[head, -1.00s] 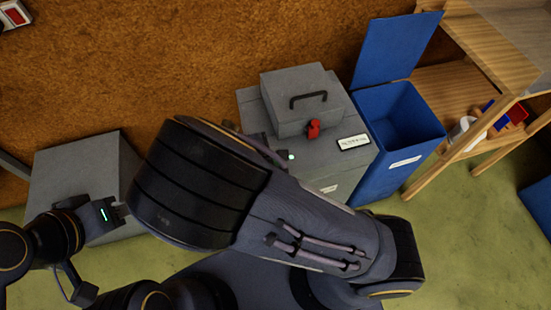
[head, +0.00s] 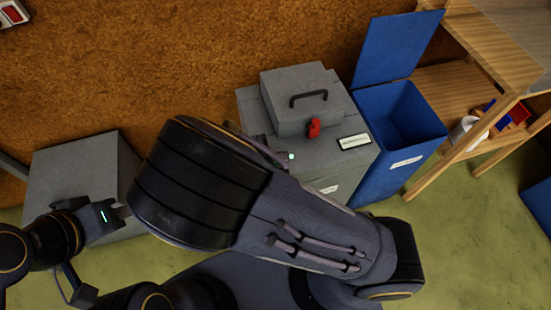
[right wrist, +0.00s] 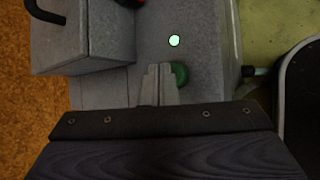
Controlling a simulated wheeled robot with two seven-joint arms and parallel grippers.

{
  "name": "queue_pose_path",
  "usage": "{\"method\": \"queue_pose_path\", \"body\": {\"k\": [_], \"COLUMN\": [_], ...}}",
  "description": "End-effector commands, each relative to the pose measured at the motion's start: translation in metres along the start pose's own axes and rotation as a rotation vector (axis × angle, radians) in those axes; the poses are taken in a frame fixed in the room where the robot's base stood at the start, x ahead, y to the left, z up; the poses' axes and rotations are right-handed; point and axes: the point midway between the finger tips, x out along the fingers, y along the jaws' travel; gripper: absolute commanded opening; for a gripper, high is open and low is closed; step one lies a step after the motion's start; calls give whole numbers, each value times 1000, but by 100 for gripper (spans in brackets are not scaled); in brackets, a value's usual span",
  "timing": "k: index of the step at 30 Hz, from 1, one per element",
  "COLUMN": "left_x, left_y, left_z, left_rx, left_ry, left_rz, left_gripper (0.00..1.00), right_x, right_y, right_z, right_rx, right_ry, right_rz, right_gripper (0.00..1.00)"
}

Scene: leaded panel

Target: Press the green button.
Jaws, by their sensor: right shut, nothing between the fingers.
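The green button (right wrist: 181,74) shows in the right wrist view as a dark green round cap on a grey surface, partly covered by my right gripper. My right gripper (right wrist: 159,70) is shut and empty, its fingertips over or just beside the button's left edge; I cannot tell whether they touch it. A small pale green glowing lamp (right wrist: 174,41) sits just past the button, and shows in the head view (head: 291,156). In the head view my right arm hides the button. My left gripper (head: 112,212) is at the left, its fingers unclear.
A grey box (head: 295,105) with a black handle and a red part (head: 314,128) stands on the grey cabinet (head: 345,170), beside a white label (head: 354,142). A blue open bin (head: 400,120) and wooden shelf (head: 470,85) stand right. Another grey block (head: 75,165) is at left.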

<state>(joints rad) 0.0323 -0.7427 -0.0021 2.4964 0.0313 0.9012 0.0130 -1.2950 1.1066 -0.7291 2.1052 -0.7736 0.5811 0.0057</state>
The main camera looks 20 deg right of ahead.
Motion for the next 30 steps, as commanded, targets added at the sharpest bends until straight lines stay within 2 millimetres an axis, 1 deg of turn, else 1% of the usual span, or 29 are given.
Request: {"method": "queue_pose_path", "body": {"k": [18, 25, 30], "left_x": [6, 3, -4], "left_y": [-3, -2, 2], "left_z": [3, 2, -2], "left_rx": [0, 0, 0], "left_ry": [0, 0, 0], "left_rz": [0, 0, 0], "left_gripper": [36, 36, 36], "right_x": [6, 3, -4], "right_y": [-4, -2, 3], "right_z": [-4, -2, 3], "right_rx": [0, 0, 0], "right_ry": [0, 0, 1], "right_rz": [0, 0, 0], "right_gripper": [0, 0, 0]}}
